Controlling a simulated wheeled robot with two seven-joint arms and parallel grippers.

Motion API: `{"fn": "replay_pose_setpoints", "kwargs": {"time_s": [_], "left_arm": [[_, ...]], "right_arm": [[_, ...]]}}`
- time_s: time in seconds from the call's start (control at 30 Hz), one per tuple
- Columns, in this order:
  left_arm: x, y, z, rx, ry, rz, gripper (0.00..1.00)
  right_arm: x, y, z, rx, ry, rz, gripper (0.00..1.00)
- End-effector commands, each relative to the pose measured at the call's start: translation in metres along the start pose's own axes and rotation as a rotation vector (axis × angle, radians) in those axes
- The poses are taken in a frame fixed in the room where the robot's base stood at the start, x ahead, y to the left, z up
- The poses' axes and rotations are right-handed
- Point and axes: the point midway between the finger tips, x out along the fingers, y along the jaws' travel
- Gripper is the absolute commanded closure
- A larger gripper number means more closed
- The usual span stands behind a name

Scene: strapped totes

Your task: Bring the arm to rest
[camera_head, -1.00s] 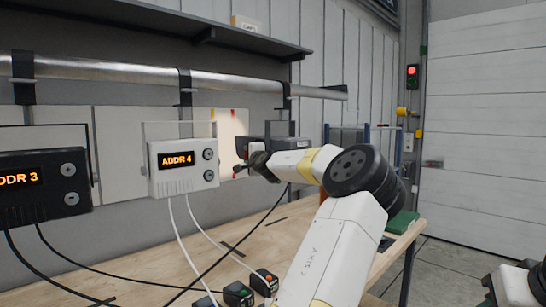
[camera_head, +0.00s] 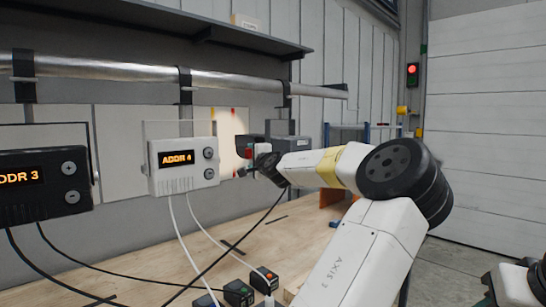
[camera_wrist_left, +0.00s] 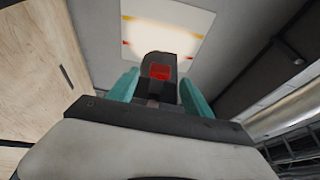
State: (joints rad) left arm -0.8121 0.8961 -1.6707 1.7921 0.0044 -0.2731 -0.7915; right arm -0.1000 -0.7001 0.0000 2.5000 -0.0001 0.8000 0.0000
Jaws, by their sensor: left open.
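My left arm reaches over the bench toward the wall. Its left gripper (camera_head: 248,166) is small and dark at the arm's end, right of the white ADDR 4 box (camera_head: 184,180). In the left wrist view the teal fingers of the left gripper (camera_wrist_left: 159,78) stand apart. A dark device with a red face (camera_wrist_left: 160,72) shows between and beyond them; I cannot tell how far off it is. My right gripper does not show.
A black ADDR 3 box (camera_head: 42,208) hangs at the left. A metal pipe (camera_head: 130,72) and dark shelf (camera_head: 190,30) run above. Cables trail over the wooden bench (camera_head: 150,260), with small dark boxes (camera_head: 238,292) near its front. Open floor (camera_head: 450,270) lies right.

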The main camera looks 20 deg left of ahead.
Motion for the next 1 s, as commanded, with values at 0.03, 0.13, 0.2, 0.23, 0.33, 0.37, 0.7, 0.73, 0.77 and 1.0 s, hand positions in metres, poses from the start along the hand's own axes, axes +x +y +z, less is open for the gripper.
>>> {"fn": "replay_pose_setpoints", "kwargs": {"time_s": [0.03, 0.13, 0.2, 0.23, 0.33, 0.37, 0.7, 0.73, 0.77, 1.0], "left_arm": [[-0.004, 0.000, -0.001, 0.000, 0.001, -0.001, 0.42], [-0.008, 0.000, 0.001, 0.000, -0.001, -0.001, 0.42], [-0.008, 0.000, 0.001, 0.000, -0.001, -0.001, 0.42], [-0.008, 0.000, 0.001, 0.000, -0.001, -0.001, 0.42], [-0.008, 0.000, 0.001, 0.000, -0.001, -0.001, 0.42], [-0.008, 0.000, 0.001, 0.000, -0.001, -0.001, 0.42], [-0.004, 0.020, 0.014, -0.049, -0.020, 0.053, 0.42], [-0.003, 0.029, 0.021, -0.075, -0.030, 0.079, 0.42], [-0.001, 0.042, 0.029, -0.105, -0.043, 0.114, 0.42], [-0.037, 0.189, 0.074, -0.515, -0.167, 0.556, 0.42]], "right_arm": [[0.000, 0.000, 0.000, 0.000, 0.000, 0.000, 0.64], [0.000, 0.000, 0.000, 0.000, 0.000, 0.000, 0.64], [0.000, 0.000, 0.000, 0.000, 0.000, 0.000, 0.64], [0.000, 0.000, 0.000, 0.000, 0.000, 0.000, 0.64], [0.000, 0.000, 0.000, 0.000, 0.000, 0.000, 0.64], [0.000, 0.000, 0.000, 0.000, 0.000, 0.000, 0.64], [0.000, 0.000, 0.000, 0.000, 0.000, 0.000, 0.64], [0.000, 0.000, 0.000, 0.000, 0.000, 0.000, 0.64], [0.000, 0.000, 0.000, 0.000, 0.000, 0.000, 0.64], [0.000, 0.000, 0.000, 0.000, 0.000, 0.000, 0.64]]}}
